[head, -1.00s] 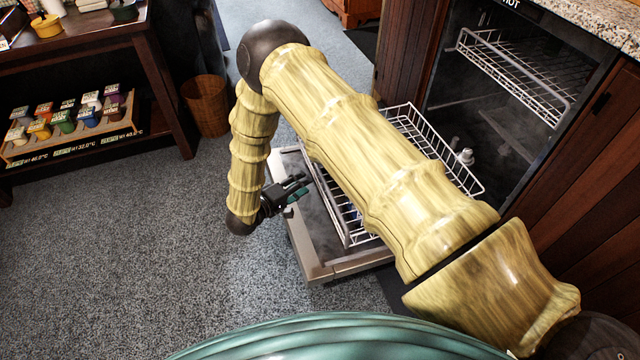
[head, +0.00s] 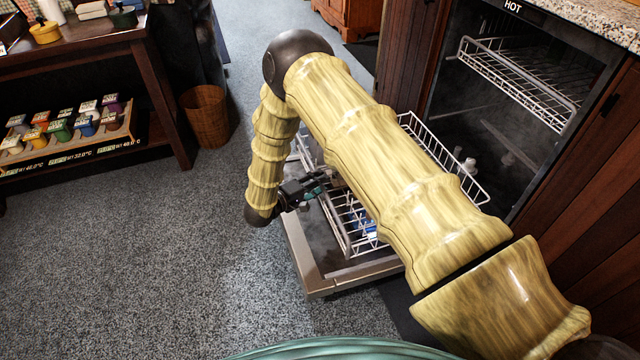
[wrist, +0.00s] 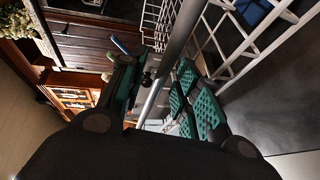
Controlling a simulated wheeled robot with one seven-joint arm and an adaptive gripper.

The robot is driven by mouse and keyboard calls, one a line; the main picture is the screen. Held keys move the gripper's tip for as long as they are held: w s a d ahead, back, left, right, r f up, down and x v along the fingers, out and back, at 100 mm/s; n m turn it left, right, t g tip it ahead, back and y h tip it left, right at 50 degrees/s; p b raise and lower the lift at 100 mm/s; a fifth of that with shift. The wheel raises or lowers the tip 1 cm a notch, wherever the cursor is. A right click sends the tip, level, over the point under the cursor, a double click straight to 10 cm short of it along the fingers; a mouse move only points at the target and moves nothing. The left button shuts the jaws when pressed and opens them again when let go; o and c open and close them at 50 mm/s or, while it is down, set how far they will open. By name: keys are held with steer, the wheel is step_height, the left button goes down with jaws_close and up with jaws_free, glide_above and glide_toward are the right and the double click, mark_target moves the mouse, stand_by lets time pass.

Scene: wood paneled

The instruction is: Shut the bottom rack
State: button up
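The bottom rack (head: 338,222) is a white wire basket, pulled out over the lowered dishwasher door (head: 318,277). My arm hides its middle. My gripper (head: 318,186) is at the rack's left front side, fingers pointing towards it. In the wrist view, my gripper's green-padded fingers (wrist: 158,95) are apart, with a grey bar (wrist: 178,50) running between them in the picture. I cannot tell whether they touch it. The rack's white wires (wrist: 225,50) show close on the right.
The upper rack (head: 520,85) sits inside the dishwasher. A blue item (head: 370,229) lies in the bottom rack. A dark shelf (head: 155,85) and a wicker basket (head: 207,115) stand at the left. Carpet is clear in the left foreground.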

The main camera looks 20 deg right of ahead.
steer(key=shift+w+d+f, duration=0.1)
steer(key=shift+w+d, duration=0.15)
steer(key=shift+d, duration=0.3)
jaws_close()
